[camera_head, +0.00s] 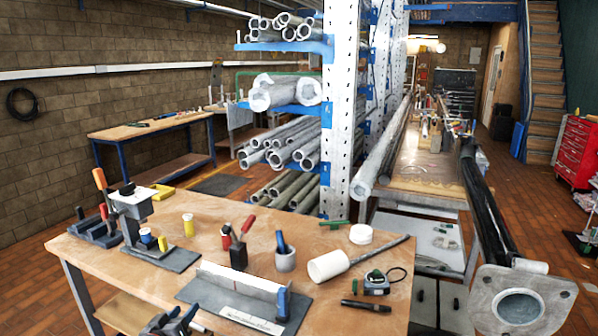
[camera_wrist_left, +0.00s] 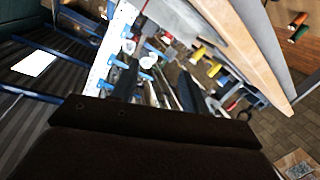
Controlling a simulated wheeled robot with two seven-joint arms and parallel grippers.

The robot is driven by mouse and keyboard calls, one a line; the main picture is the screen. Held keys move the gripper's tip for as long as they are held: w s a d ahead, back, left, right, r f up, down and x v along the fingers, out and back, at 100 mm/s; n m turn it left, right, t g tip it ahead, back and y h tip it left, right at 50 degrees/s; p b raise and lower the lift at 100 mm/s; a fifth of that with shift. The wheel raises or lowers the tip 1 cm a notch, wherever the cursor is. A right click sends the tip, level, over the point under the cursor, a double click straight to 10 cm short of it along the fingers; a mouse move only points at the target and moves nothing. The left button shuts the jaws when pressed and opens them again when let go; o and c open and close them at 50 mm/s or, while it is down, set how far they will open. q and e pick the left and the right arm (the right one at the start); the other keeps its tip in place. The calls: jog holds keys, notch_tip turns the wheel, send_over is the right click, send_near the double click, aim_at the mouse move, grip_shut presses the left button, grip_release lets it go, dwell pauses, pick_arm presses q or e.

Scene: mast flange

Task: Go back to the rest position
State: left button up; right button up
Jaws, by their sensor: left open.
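My left gripper (camera_head: 176,319) shows at the bottom edge of the head view, in front of the workbench, partly cut off by the frame. In the left wrist view its two dark fingers stand apart with nothing held between them (camera_wrist_left: 160,85). My right gripper is in no view. A grey flange plate (camera_head: 487,304) with a round hole sits on the end of a black mast (camera_head: 485,205) at the lower right of the head view, well apart from my left gripper.
A wooden workbench (camera_head: 190,212) holds a press, a white mallet (camera_head: 328,266), a tape measure (camera_head: 376,283), screwdrivers and cups. A blue rack (camera_head: 286,48) of grey pipes stands behind it.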

pick_arm(q)
jog(key=s+d+f+m+g, duration=0.1)
jog(key=s+d+f+g, duration=0.2)
jog(key=s+f, duration=0.35)
jog(key=s+d+f+m+g, duration=0.2)
jog(key=s+d+f+g, duration=0.1)
jog(key=s+f, duration=0.4)
jog(key=s+d+f+m+g+y, duration=0.1)
jog(key=s+f+g, duration=0.15)
jog(key=s, duration=0.85)
jog(key=s+d+f+g+y, duration=0.2)
jog(key=s+g, duration=0.2)
jog(key=s, duration=0.7)
jog(key=s+d+f+g, duration=0.1)
jog(key=d+f, duration=0.1)
jog(key=f, duration=1.1)
jog(key=s+d+f+g+h, duration=0.1)
jog(key=d+f, duration=0.1)
jog(key=f, duration=1.2)
jog(key=shift+d+f, duration=0.2)
jog(key=shift+d, duration=0.2)
